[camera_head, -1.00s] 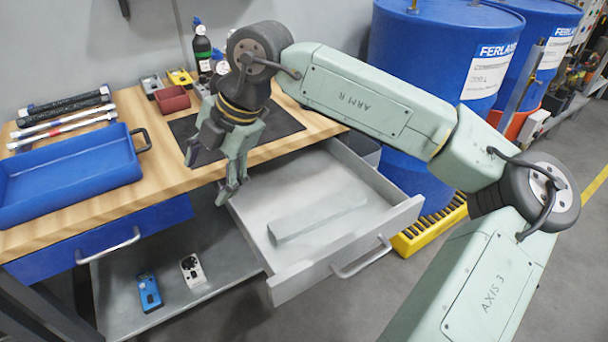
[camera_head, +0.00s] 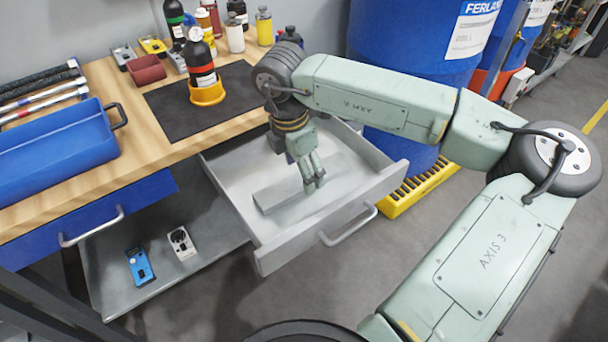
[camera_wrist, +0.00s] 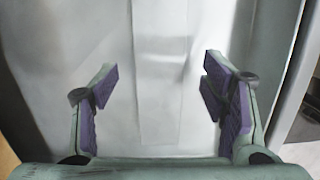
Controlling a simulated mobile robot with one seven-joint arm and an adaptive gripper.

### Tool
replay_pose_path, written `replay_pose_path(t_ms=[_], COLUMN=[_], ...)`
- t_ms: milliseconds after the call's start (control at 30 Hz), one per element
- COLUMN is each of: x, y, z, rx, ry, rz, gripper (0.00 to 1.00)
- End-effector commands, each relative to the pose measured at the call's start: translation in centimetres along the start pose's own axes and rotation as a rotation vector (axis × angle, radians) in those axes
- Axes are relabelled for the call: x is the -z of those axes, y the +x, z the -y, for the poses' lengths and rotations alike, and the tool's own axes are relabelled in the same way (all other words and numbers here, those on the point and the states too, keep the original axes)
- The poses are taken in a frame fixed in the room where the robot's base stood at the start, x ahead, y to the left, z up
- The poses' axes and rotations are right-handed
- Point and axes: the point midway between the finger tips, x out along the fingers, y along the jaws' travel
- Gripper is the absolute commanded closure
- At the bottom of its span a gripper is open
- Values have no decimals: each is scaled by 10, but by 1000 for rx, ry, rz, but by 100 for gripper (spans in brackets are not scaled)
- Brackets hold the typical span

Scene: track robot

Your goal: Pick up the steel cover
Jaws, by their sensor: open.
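The steel cover (camera_head: 278,194) is a long, pale grey bar lying on the floor of the open drawer (camera_head: 265,248). In the wrist view the cover (camera_wrist: 160,75) runs up the middle of the picture, between my two fingers. My gripper (camera_head: 314,188) points down over the right part of the cover and hides some of it in the head view. In the wrist view my gripper (camera_wrist: 160,95) is open, with a purple-padded finger on each side of the cover. Nothing is held. I cannot tell the exact height of the fingertips above it.
The drawer's raised walls and handle (camera_head: 348,224) surround the cover. A blue tray (camera_head: 60,150) and a black bottle in an orange holder (camera_head: 207,92) stand on the wooden bench. Blue drums (camera_head: 400,110) stand close behind my arm.

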Motion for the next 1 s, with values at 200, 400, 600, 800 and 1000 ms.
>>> replay_pose_path(t_ms=[200, 400, 600, 800, 1000], x=[1, 1, 1, 0, 0], y=[21, 23, 23, 22, 22], z=[0, 0, 0, 0, 0], rx=[0, -1, -1, -1, -1], ry=[-2, -2, -2, -1, -2], rz=[-1, 0, 0, 0, 0], gripper=[33, 33, 45, 58, 71])
